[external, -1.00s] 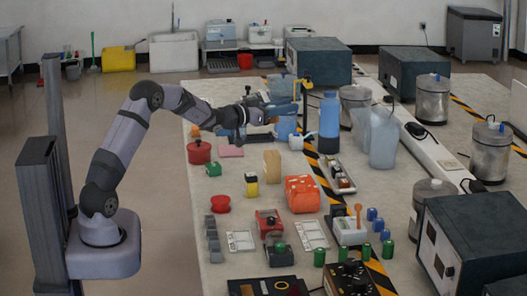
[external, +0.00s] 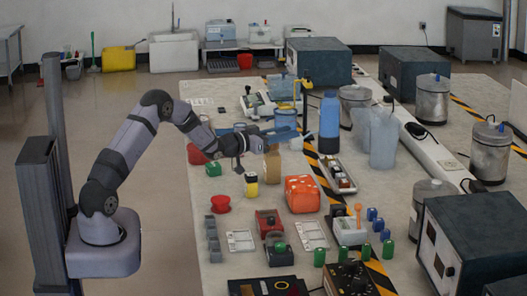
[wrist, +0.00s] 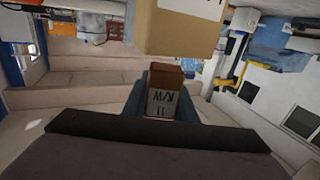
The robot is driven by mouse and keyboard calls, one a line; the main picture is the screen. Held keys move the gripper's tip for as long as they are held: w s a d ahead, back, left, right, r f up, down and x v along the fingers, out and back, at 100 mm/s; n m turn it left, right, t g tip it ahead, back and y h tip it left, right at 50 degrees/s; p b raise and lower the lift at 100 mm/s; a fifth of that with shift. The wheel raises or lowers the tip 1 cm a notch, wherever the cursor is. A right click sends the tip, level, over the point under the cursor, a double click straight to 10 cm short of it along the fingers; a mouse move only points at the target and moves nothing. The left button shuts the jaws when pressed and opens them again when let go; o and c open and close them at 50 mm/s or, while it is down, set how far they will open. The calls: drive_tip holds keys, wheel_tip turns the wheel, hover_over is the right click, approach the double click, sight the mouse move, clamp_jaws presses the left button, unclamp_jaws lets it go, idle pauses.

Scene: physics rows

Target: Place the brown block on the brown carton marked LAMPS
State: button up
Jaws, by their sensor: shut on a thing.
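My gripper (wrist: 163,88) is shut on a brown block (wrist: 168,76) with a white, dark-lettered label in the wrist view. In the external view my gripper (external: 284,137) is low over the bench, and the block cannot be made out there. A tan-brown carton (external: 272,168) stands on the bench just below my gripper, its top partly hidden by it. In the wrist view the carton (wrist: 183,28) fills the top middle, beyond the block; its lettering is not readable. I cannot tell whether the block touches the carton.
A blue bottle (external: 329,122) stands right of my gripper. A yellow-and-black object (external: 251,186), an orange-red block (external: 301,194) and a green block (external: 213,169) stand nearer the camera. A red pot (external: 196,154) is partly behind my arm. A long tray (external: 337,176) lies to the right.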

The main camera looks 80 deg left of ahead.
drive_tip(key=shift+f, duration=0.6)
drive_tip(key=shift+f, duration=0.2)
drive_tip(key=o, duration=1)
drive_tip(key=shift+o, duration=0.2)
drive_tip(key=shift+r, duration=0.25)
drive_tip(key=b+v, duration=0.1)
drive_tip(key=v, duration=1.1)
drive_tip(key=shift+b, duration=0.4)
drive_tip(key=shift+f, duration=0.1)
